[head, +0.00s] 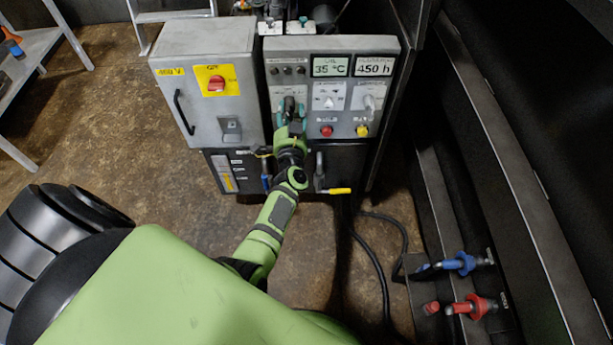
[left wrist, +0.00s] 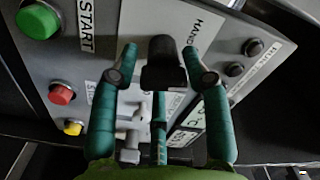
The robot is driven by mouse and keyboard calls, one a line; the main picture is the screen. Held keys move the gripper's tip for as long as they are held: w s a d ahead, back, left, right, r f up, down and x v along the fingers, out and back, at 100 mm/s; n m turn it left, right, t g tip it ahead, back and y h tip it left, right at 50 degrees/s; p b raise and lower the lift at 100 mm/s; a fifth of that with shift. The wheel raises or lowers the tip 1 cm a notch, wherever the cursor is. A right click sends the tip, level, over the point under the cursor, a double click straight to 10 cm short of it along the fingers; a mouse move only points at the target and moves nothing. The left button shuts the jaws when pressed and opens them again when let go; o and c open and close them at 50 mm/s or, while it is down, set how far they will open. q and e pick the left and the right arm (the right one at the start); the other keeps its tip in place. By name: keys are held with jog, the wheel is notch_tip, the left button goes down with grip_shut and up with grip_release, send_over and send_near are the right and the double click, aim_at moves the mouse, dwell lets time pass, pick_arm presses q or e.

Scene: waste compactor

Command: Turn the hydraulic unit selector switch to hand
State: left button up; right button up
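The hydraulic unit's control panel (head: 345,75) stands at the top centre of the head view. My left gripper (head: 291,108) is at its left part, partly covering a dark selector knob. In the left wrist view, the black knob (left wrist: 163,65) stands between the teal fingers of my left gripper (left wrist: 161,68), beside a white plate lettered HAND (left wrist: 192,28). The fingers are apart, one on each side of the knob. A gap shows at the left finger; contact at the right finger is unclear. The knob's pointer direction cannot be read. My right gripper is not in view.
A grey cabinet (head: 205,110) with a red switch (head: 216,84) adjoins the panel on the left. Hoses lie on the floor at right.

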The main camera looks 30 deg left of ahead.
aim_at(292, 117)
pick_arm(q)
jog(key=p+v, duration=0.1)
jog(key=v, duration=0.4)
jog(key=shift+s+d, duration=0.25)
jog(key=s+d+f+g+h+p, duration=0.1)
jog(key=s+d+f+h, duration=0.2)
jog(key=f, duration=0.3)
jog(key=s+d+f+m+g+h+p, duration=0.1)
jog(key=s+d+f+g+h+p, duration=0.1)
jog(key=s+d+f, duration=0.3)
jog(key=s+d+f+g+h+p, duration=0.1)
jog(key=s+d+f+h, duration=0.3)
jog(key=f, duration=0.5)
jog(key=shift+s+d+f+m+g, duration=0.15)
jog(key=shift+s+f+m+g, duration=0.15)
jog(key=shift+s+g, duration=0.45)
jog(key=shift+s+t, duration=0.15)
jog(key=shift+t, duration=0.1)
